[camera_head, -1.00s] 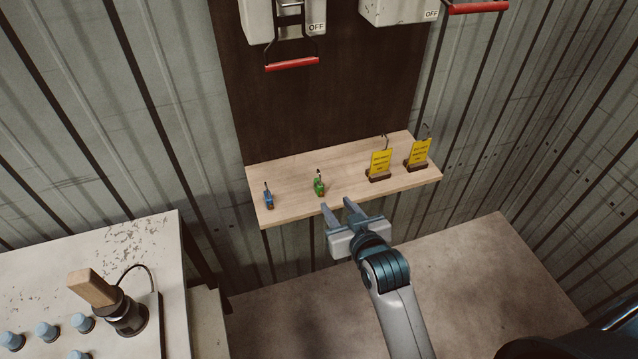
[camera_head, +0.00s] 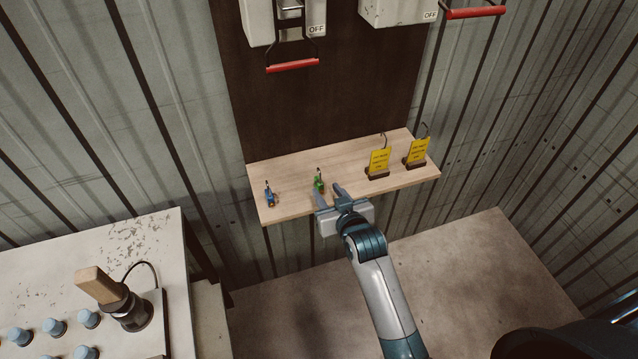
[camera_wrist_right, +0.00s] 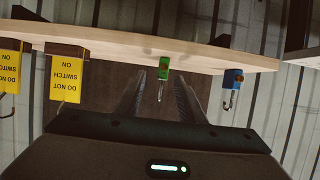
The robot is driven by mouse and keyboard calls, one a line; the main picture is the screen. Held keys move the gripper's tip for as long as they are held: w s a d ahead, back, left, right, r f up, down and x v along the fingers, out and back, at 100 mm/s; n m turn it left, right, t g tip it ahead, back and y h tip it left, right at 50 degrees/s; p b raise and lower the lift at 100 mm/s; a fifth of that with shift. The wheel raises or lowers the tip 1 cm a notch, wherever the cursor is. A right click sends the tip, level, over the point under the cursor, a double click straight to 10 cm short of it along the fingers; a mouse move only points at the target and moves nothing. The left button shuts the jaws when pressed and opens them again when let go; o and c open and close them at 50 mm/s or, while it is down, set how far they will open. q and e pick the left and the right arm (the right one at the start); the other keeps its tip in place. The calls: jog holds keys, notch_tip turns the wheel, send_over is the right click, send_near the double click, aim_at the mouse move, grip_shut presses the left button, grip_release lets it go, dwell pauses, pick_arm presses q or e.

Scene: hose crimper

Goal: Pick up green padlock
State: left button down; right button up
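The green padlock (camera_head: 318,184) stands on the wooden shelf (camera_head: 345,162), left of its middle, with its shackle up. In the right wrist view the green padlock (camera_wrist_right: 163,72) shows between and just beyond the two fingertips. My right gripper (camera_head: 328,192) is open, with its fingers reaching over the shelf's front edge close to the padlock. I cannot tell whether a finger touches the padlock. My left gripper is not in view.
A blue padlock (camera_head: 269,196) stands left of the green one. Two yellow tags (camera_head: 379,160) (camera_head: 418,152) in dark holders stand at the shelf's right. Switch boxes with red handles (camera_head: 293,65) hang above. A control panel with a joystick (camera_head: 118,300) is at lower left.

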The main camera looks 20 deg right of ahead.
aim_at(321, 188)
jog(key=shift+w+a+f+p, duration=0.1)
jog(key=shift+w+p, duration=0.2)
jog(key=shift+w, duration=0.15)
jog(key=p+x, duration=0.1)
jog(key=x, duration=0.2)
jog(key=shift+a+f+p, duration=0.2)
jog(key=shift+f+p, duration=0.05)
jog(key=shift+p, duration=0.05)
jog(key=shift+w+f, duration=0.3)
jog(key=shift+w, duration=0.15)
jog(key=shift+c, duration=0.2)
grip_shut()
